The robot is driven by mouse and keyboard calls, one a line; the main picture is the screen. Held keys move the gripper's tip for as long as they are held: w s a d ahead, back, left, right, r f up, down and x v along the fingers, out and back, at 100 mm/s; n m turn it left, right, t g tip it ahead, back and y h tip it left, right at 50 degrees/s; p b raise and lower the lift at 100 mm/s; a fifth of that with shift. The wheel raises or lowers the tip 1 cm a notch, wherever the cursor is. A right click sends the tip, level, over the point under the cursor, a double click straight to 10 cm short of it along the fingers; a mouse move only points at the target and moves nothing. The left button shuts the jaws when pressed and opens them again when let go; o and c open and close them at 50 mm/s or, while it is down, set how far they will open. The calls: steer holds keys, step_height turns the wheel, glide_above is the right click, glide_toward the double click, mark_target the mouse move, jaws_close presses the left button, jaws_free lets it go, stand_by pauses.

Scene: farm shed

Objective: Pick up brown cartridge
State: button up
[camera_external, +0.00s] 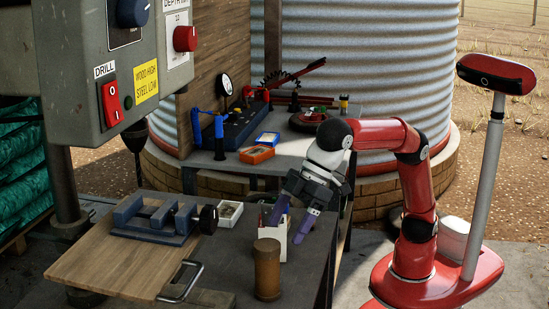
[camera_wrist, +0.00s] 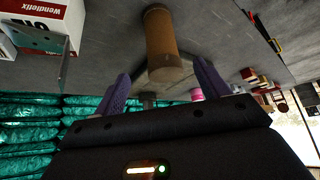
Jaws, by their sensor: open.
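The brown cartridge (camera_external: 267,268) is an upright brown cylinder with a darker cap. It stands on the dark grey workbench (camera_external: 240,264) near its front right part. My gripper (camera_external: 288,224) is open, its purple fingers pointing down above the bench, beyond and slightly right of the cartridge. In the wrist view the cartridge (camera_wrist: 162,45) appears ahead of and between the two spread fingers of my gripper (camera_wrist: 161,68). I see no contact between them, and nothing is held. Its exact distance from the fingertips cannot be told.
A wooden board (camera_external: 105,268) with a blue vise (camera_external: 155,218) and a small white tray (camera_external: 229,213) are left. A drill control box (camera_external: 115,60) hangs above left. Another bench with tools stands behind.

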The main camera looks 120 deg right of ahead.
mark_target(279, 243)
steer(key=x, duration=0.8)
steer(key=shift+a+f, duration=0.15)
steer(key=shift+a, duration=0.05)
steer(key=shift+c, duration=0.4)
steer(key=c, duration=1.1)
